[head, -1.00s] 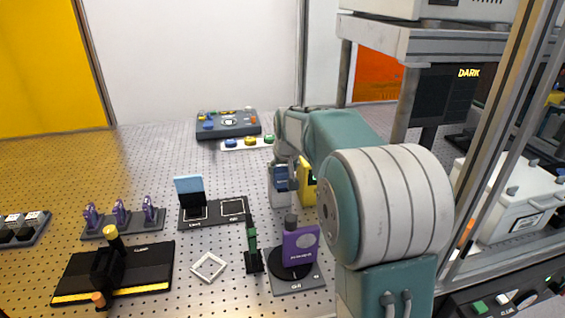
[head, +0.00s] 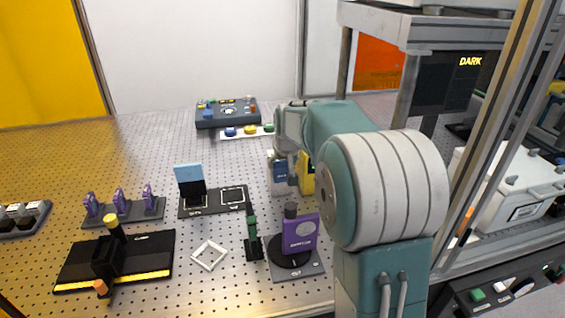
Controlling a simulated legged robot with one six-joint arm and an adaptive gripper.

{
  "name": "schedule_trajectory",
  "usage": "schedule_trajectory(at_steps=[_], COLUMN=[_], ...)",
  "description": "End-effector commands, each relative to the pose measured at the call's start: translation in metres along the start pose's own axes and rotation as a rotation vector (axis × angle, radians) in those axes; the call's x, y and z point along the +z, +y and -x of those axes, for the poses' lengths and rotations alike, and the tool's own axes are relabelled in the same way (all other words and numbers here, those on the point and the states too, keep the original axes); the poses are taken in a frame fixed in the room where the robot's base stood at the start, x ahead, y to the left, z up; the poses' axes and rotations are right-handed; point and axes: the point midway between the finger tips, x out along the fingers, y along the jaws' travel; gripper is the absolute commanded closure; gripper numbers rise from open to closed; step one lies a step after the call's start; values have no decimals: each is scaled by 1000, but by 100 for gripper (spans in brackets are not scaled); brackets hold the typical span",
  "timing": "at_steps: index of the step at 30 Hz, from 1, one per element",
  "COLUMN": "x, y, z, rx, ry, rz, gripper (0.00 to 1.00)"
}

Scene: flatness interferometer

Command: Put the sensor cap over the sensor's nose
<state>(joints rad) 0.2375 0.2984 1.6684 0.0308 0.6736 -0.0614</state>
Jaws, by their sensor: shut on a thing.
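My arm reaches forward from the right of the head view and bends down near the middle. The jaws of my gripper and whatever they hold are hidden behind my own arm links. I cannot pick out the sensor cap. I cannot tell for sure which thing is the sensor. A purple plate (head: 299,234) stands upright on a round black stage, with a dark cylinder (head: 291,211) behind its top. A blue and grey box (head: 279,174) and a yellow box (head: 307,172) stand close to the lower part of my arm and are partly covered by it.
A black tray with a blue panel (head: 188,173), purple clips on a rack (head: 119,200) and a black fixture (head: 142,268) lie further left. A metal frame rises at right.

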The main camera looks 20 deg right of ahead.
Motion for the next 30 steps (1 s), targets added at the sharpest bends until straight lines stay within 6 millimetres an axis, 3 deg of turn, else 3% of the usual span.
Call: schedule_trajectory(at_steps=[13,14,15,30], x=[2,2,2,0], y=[0,0,0,0], z=[-4,-4,-4,-1], rx=[0,0,0,0], ry=[0,0,0,1], rz=[0,0,0,0], gripper=[57,13,0,0])
